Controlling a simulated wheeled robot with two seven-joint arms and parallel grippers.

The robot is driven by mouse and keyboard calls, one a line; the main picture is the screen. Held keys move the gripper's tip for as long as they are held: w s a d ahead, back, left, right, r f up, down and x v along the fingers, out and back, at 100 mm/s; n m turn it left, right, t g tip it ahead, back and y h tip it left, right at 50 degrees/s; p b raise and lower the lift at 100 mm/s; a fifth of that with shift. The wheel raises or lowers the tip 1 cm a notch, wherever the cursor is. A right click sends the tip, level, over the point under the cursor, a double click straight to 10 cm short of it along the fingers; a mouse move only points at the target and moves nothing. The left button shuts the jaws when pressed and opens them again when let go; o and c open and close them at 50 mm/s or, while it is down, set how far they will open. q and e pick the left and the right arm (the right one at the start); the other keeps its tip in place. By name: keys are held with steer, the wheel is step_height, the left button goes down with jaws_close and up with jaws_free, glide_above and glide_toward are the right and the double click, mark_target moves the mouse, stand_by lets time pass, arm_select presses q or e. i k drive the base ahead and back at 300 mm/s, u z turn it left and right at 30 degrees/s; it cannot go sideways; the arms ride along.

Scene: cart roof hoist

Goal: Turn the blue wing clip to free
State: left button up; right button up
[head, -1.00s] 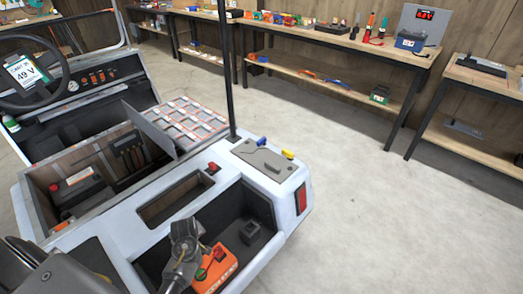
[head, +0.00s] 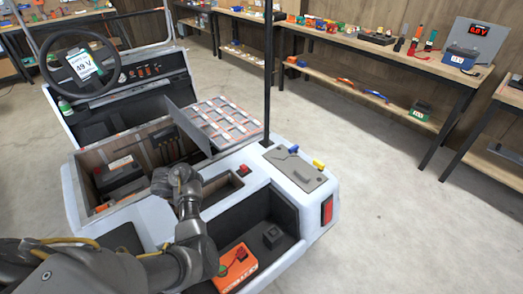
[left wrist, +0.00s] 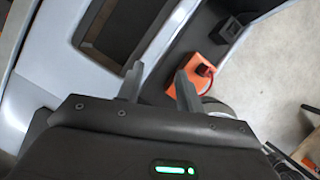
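The blue wing clip (head: 293,149) is small and stands at the far edge of a grey cover plate (head: 296,172) on the cart's white rear deck. Its exact turn is too small to read. A yellow wing clip (head: 318,163) is at the plate's right corner. My left arm reaches over the cart from the lower left in the head view, well short of the clip. In the left wrist view my left gripper (left wrist: 158,85) is open and empty above the cart body. Neither clip shows there. My right gripper is not in view.
An orange box (head: 236,268) and a small black block (head: 272,236) sit in the cart's open rear bay. A black post (head: 268,80) rises beside the plate. A red button (head: 244,170) is left of it. A workbench (head: 390,55) with tools stands behind; floor between is clear.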

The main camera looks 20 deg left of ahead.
mark_target(294, 149)
steer(key=u, duration=0.15)
steer(key=i, duration=1.25)
steer(key=z, duration=0.95)
